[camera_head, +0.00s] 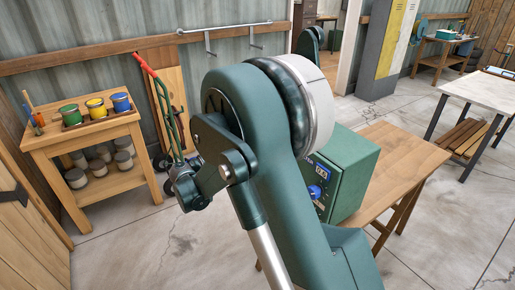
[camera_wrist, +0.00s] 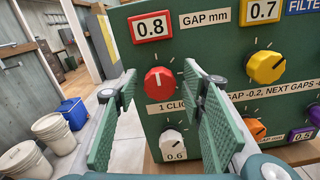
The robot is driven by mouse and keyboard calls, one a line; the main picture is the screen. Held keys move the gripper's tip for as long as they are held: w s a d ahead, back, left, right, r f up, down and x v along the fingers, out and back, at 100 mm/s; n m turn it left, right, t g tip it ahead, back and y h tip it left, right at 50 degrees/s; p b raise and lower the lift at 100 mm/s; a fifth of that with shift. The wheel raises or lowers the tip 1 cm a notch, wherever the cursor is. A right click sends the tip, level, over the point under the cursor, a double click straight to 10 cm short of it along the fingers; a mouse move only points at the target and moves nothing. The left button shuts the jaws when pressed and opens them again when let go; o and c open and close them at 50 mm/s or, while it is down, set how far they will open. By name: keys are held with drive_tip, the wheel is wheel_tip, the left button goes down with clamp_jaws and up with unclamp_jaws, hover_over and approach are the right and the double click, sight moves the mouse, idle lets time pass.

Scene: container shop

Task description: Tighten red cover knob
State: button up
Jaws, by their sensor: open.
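The red knob (camera_wrist: 159,80) is round with a white pointer mark pointing up. It sits on the front of a green panel (camera_wrist: 205,50), below a display reading 0.8 (camera_wrist: 153,27). My gripper (camera_wrist: 159,83) is open, its two green ribbed fingers to the left and right of the red knob in the wrist view. Contact with the knob cannot be made out. In the head view the green box (camera_head: 352,172) stands on a wooden table (camera_head: 405,150), showing a blue knob (camera_head: 314,191). There the red knob is not visible and my arm hides part of the box.
A lettered strip (camera_wrist: 172,107) lies below the red knob, partly covered by the right finger. Buckets (camera_wrist: 54,133) stand on the floor at left.

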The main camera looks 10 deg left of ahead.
drive_tip(key=shift+w+d, duration=0.2)
drive_tip(key=shift+w, duration=0.05)
drive_tip(key=c, duration=0.9)
